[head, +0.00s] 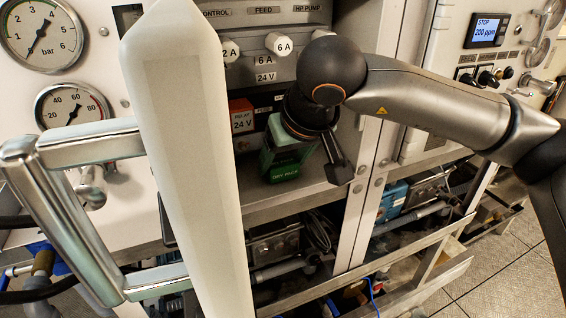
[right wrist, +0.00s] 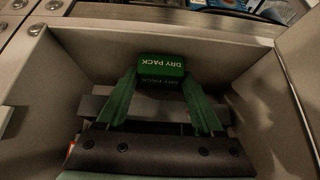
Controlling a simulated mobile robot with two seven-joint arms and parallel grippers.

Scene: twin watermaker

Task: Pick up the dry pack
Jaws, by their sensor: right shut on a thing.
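The dry pack (head: 284,172) is a small green box with a pale "DRY PACK" label, inside an open compartment of the grey cabinet. It also shows in the right wrist view (right wrist: 161,68), between the fingertips. My right gripper (head: 311,160) reaches down into the compartment and is shut on the dry pack. In the right wrist view the gripper (right wrist: 160,88) has one finger on each side of the pack. The pack is at or close above the compartment floor; I cannot tell whether it touches. My left gripper is not in view.
A pale upright panel (head: 190,150) with a metal handle (head: 75,215) stands close at left, partly hiding the cabinet. An orange relay box (head: 241,115) is left of the pack. A breaker row (head: 262,50) is above. The compartment's side wall (right wrist: 270,95) is near my gripper.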

